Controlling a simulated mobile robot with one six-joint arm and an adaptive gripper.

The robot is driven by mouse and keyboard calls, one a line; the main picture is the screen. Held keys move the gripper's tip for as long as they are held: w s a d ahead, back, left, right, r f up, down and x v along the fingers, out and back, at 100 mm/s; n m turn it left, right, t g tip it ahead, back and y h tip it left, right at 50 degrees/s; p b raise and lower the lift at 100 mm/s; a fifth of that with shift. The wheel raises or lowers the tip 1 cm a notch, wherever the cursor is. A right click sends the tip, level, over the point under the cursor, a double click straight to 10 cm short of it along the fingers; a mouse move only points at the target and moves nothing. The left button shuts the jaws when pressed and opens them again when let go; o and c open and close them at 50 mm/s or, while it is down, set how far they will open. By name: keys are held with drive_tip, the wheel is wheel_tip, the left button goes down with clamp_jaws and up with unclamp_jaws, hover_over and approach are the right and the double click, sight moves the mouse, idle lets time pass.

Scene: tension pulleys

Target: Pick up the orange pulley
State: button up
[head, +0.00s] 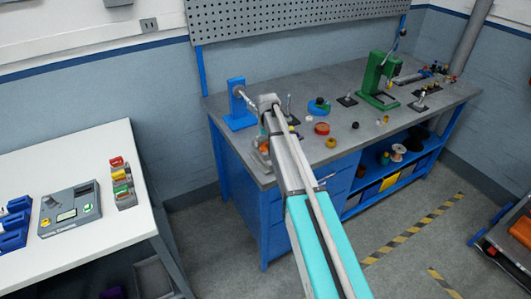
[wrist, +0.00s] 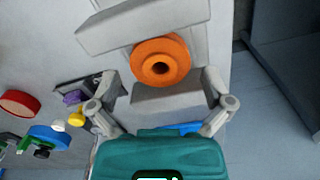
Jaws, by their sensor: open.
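The orange pulley (wrist: 178,57) shows in the wrist view at upper middle, with its round face and dark centre hole towards the camera. It sits between two grey blocks, one above it (wrist: 110,34) and one below it (wrist: 165,94). My gripper (wrist: 162,84) is open, with one finger at lower left and one at lower right of the pulley. No contact with the pulley is visible. In the head view a bit of orange (head: 263,147) shows near the bench's left front corner, mostly hidden by my arm and gripper.
The grey bench (head: 395,125) also holds a red pulley (head: 321,128), a blue one (head: 319,107), a yellow one (head: 330,143), a blue stand (head: 238,105) and a green press (head: 378,80). A white table (head: 75,165) stands at left. Floor lies beyond the bench edge.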

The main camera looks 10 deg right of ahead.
drive_tip(key=shift+f+b, duration=0.45)
drive_tip(key=shift+f, duration=0.3)
drive_tip(key=c, duration=1)
drive_tip(key=shift+c, duration=0.2)
drive_tip(key=shift+r, duration=0.15)
wheel_tip(320, 180, up, 10)
drive_tip(key=p, duration=1)
